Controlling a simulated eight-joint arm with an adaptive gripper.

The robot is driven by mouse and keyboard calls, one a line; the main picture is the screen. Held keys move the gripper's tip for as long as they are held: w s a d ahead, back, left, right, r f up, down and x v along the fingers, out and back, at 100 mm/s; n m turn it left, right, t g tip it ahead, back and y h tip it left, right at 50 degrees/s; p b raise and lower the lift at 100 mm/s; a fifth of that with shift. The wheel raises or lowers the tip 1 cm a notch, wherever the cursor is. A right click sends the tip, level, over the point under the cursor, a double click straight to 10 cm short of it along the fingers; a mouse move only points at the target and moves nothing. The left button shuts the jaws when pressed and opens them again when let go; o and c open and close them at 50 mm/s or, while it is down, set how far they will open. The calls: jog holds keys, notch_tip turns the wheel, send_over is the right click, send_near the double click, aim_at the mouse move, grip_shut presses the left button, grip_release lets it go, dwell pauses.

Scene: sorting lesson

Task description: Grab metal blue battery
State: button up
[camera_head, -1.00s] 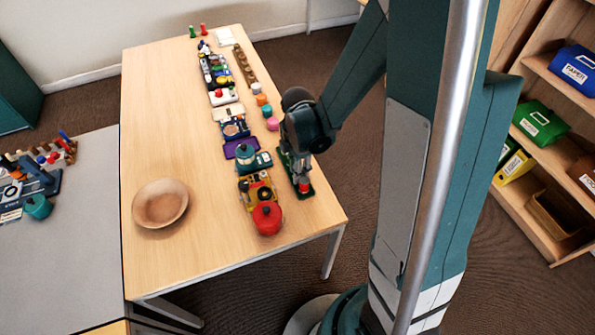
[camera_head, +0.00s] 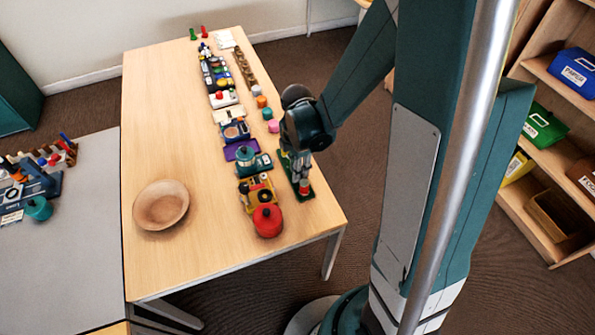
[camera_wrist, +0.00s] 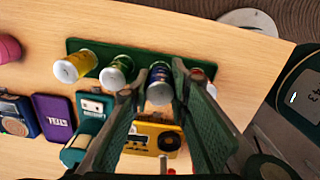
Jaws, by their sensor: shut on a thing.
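The blue battery (camera_wrist: 159,88), dark blue with a silver top, stands at the green tray (camera_wrist: 79,45) in the wrist view. My gripper (camera_wrist: 157,80) has its two fingers on either side of it, and it is shut on this battery. A yellow battery (camera_wrist: 73,67) and a green battery (camera_wrist: 117,72) stand to its left in the row. A red one is partly hidden behind the right finger. In the head view my gripper (camera_head: 299,166) is low over the green tray (camera_head: 306,195), and the blue battery cannot be made out there.
A yellow radio-like toy (camera_wrist: 153,137) lies close beside the battery row. A red pot (camera_head: 267,219) and a teal kettle-like toy (camera_head: 246,157) stand left of the tray. A wooden bowl (camera_head: 161,204) sits further left, with clear tabletop between. The table's right edge is close.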

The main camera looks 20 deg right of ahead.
jog(key=shift+r+p, duration=1.05)
jog(key=shift+r, duration=3.1)
